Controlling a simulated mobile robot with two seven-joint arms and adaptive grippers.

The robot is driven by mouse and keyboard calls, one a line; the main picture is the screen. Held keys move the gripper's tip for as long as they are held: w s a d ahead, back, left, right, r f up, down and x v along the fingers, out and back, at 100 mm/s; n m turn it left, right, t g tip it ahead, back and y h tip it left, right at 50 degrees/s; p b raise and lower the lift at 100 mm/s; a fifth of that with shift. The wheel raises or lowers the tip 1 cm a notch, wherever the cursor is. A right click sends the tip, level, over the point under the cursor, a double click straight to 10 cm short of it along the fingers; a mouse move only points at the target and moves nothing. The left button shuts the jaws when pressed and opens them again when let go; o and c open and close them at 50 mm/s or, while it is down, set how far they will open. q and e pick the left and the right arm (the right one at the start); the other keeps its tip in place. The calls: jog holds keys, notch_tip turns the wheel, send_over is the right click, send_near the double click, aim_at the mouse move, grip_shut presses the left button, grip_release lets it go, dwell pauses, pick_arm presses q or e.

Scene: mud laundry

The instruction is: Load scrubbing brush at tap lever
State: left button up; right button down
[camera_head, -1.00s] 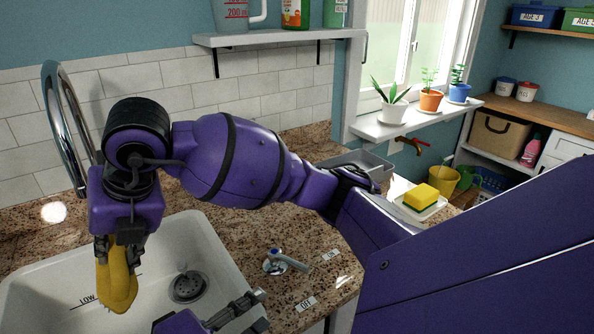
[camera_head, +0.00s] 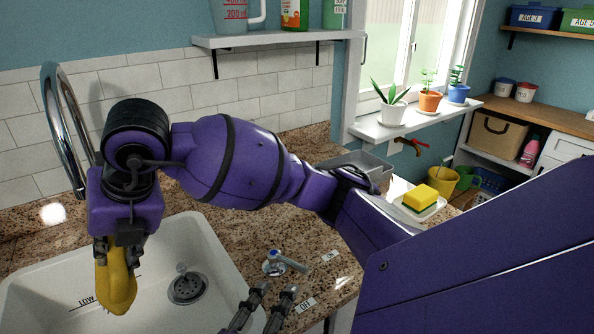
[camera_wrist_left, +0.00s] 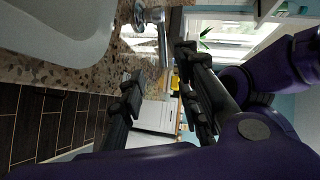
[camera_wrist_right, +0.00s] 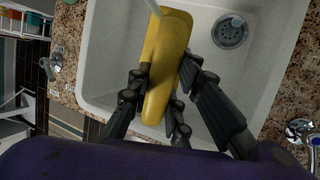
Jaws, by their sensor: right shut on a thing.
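The yellow scrubbing brush (camera_head: 117,285) is held over the white sink by my right gripper (camera_head: 116,256), which is shut on it. The right wrist view shows the yellow brush (camera_wrist_right: 166,65) between the fingers, above the basin; its bristles are mostly hidden. The tap lever (camera_head: 292,262) stands on the counter right of the sink, between the ON and OFF labels. It also shows in the left wrist view (camera_wrist_left: 163,45). My left gripper (camera_head: 272,291) is open and empty, just in front of the lever and apart from it. The left wrist view shows its spread fingers (camera_wrist_left: 158,65).
The sink (camera_head: 212,250) has a "LOW" line and a drain (camera_head: 188,287). The tall chrome faucet (camera_head: 62,130) arches at the left. A yellow-green sponge (camera_head: 421,197) lies on a white dish at the counter's right.

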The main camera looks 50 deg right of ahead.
aim_at(297, 264)
pick_arm(q)
jog(key=shift+s+d+r+m, duration=0.1)
jog(key=shift+s+d+m, duration=0.1)
jog(key=shift+m, duration=0.6)
jog(key=shift+w+d, duration=0.1)
jog(key=shift+d, duration=0.15)
jog(key=x, duration=1.1)
jog(key=shift+w+d+r, duration=0.1)
jog(key=shift+w, duration=0.1)
grip_shut()
